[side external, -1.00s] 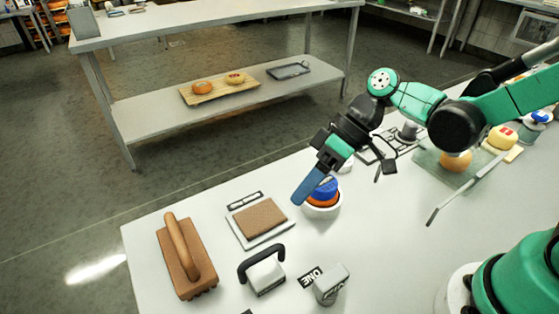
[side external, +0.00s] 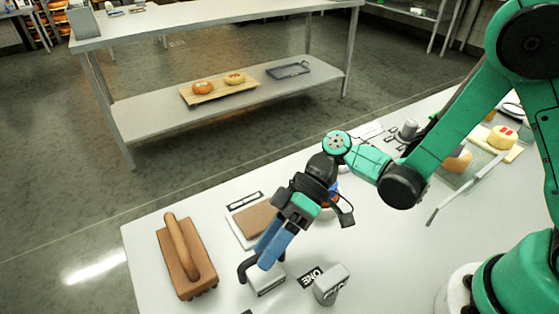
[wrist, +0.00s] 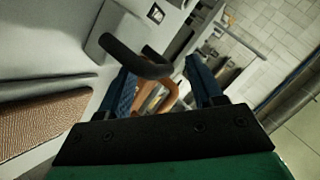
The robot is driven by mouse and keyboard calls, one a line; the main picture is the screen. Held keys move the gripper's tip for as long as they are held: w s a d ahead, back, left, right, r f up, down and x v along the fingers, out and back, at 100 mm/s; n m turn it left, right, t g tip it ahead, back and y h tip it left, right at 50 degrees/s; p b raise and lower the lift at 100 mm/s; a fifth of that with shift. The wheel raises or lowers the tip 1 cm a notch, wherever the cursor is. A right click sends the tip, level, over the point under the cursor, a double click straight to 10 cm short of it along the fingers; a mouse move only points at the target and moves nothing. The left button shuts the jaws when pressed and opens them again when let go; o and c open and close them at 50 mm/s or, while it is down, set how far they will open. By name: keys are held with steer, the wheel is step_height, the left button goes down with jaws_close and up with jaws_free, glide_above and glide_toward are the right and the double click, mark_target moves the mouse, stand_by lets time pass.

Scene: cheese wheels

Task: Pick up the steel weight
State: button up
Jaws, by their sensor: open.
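The steel weight, a silver block with a black arched handle (side external: 268,284), stands on the white table near the front. In the wrist view its black handle (wrist: 135,58) reaches in from the upper left toward the space between my fingers. My gripper (side external: 266,259) points down at the weight, and its blue fingers overlap the handle's right part in the side view. In the wrist view my gripper (wrist: 160,72) is open, with a finger on each side. I cannot tell whether the handle is fully between the fingers or touches them. The weight rests on the table.
A brown brush-like tool with a wooden handle (side external: 190,258) lies left of the weight. A brown pad on a tray (side external: 240,235) lies behind it. A grey block (side external: 331,287) stands to the right beside a ONE label (side external: 311,277). A bowl is mostly hidden behind my gripper.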

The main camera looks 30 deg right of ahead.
jaws_close()
stand_by(1.4)
